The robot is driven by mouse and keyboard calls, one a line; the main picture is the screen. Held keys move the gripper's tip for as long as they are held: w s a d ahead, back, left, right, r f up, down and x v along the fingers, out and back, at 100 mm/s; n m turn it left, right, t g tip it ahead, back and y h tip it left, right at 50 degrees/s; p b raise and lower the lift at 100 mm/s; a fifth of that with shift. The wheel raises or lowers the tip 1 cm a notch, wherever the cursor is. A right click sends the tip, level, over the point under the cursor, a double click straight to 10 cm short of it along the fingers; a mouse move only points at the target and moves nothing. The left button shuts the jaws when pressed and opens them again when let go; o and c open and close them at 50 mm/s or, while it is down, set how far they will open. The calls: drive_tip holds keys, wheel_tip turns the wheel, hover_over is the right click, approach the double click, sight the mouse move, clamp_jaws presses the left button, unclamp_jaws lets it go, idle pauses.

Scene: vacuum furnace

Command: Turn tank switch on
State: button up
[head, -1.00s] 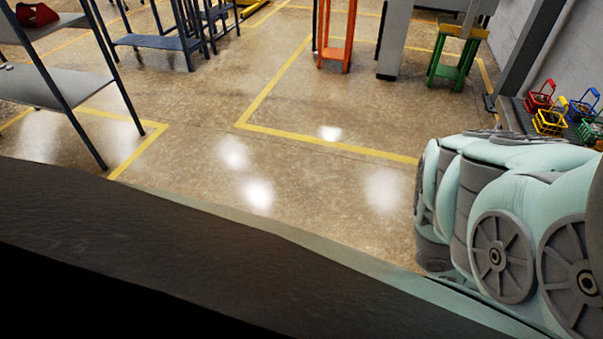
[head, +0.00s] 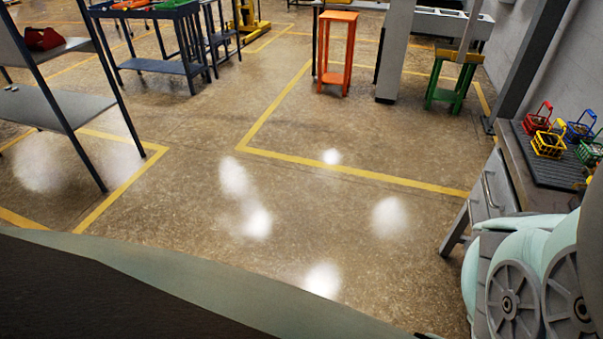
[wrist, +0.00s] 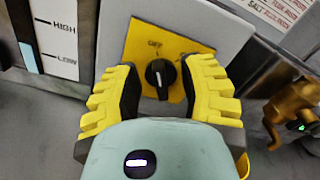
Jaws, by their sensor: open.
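The tank switch (wrist: 160,75) shows in the wrist view as a black rotary knob on a yellow plate with a grey surround. Its pointer is tilted a little; an "OFF" label shows at its upper left, and the label at its right is hard to read. My gripper (wrist: 162,88) is open, with one yellow-ridged finger on each side of the knob. Whether the fingers touch the knob cannot be told. The head view does not show the switch or my gripper.
A level gauge (wrist: 48,40) marked HIGH and LOW is left of the switch. A brass valve (wrist: 290,115) sits at the right. In the head view, a bench (head: 515,160) with small coloured baskets (head: 550,143) stands at the right, and a shelf (head: 65,105) at the left. The middle floor is clear.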

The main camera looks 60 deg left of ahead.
drive_tip(key=shift+w+d, duration=0.2)
drive_tip(key=shift+d, duration=0.1)
drive_tip(key=shift+o, duration=0.4)
drive_tip(key=shift+a, duration=0.1)
clamp_jaws()
